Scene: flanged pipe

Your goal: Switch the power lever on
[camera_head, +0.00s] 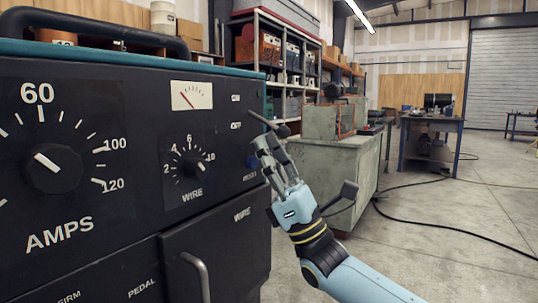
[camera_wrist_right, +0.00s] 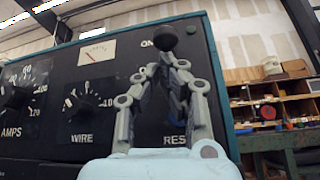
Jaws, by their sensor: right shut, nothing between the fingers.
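The power lever (camera_head: 264,121) is a dark stick on the right side of the black machine's front panel, beside the small ON and OFF labels. In the right wrist view its round black knob (camera_wrist_right: 165,38) is just above and beyond my fingertips, partly covering the ON label. My right gripper (camera_head: 264,146) is shut and empty, with its fingertips just below the lever. It also shows in the right wrist view (camera_wrist_right: 166,68), fingers pointing up at the knob. I cannot tell whether the tips touch the lever. My left gripper is not in view.
The panel holds an AMPS dial (camera_head: 54,169), a WIRE dial (camera_head: 190,167) and a small meter (camera_head: 192,96). A blue button (camera_head: 253,161) is close to the fingers. A green-grey cabinet (camera_head: 335,170) stands behind my right arm. The floor to the right is open, with cables.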

